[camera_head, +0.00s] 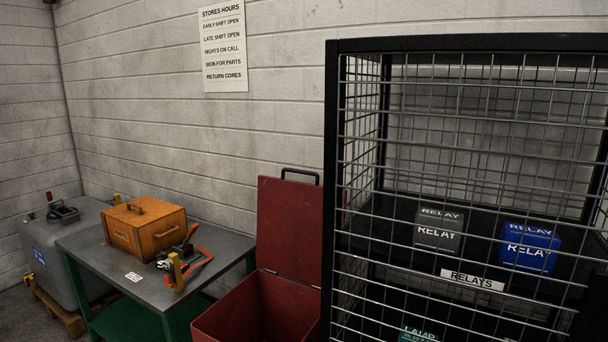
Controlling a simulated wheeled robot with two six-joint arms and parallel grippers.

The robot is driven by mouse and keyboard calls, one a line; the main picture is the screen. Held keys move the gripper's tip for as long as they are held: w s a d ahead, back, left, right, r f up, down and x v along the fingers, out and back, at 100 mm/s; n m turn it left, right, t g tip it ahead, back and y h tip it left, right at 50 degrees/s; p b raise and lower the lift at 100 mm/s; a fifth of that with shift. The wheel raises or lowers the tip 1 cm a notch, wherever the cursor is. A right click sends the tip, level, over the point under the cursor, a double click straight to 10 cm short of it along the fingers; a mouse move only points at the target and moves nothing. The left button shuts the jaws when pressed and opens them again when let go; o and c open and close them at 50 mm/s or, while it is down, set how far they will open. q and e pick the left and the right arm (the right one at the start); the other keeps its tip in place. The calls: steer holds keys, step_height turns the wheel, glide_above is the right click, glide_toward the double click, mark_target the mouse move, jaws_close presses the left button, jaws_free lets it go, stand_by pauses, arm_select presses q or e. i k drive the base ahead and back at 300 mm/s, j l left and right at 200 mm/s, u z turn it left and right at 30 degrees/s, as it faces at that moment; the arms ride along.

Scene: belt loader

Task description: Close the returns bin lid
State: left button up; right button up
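The red bin (232,314) stands on the floor between the table and the wire cage, cut off by the bottom edge of the view. Its red lid (289,228) is open and stands upright at the back, near the wall. A dark handle (300,173) sits at the lid's top edge. The cage hides part of the bin's right side. The visible part of the bin's inside looks dark red, and I cannot see its bottom. No label shows on the bin.
A black wire cage (334,190) with relay boxes (529,248) fills the right. A grey-topped table (88,247) at left holds a wooden box (143,229) and tools with orange handles (199,262). A grey tank (62,262) stands beyond it. A sign (223,45) hangs on the wall.

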mark_target(290, 229)
steer(key=i+j, duration=0.2)
steer(key=j, duration=0.15)
steer(key=i+j+z, duration=0.1)
steer(key=j, duration=0.2)
steer(key=i+j, duration=0.25)
steer(key=i+j+z, duration=0.1)
steer(key=j, duration=0.35)
steer(key=i+j, duration=0.2)
steer(key=j, duration=0.2)
steer(key=l+z, duration=0.05)
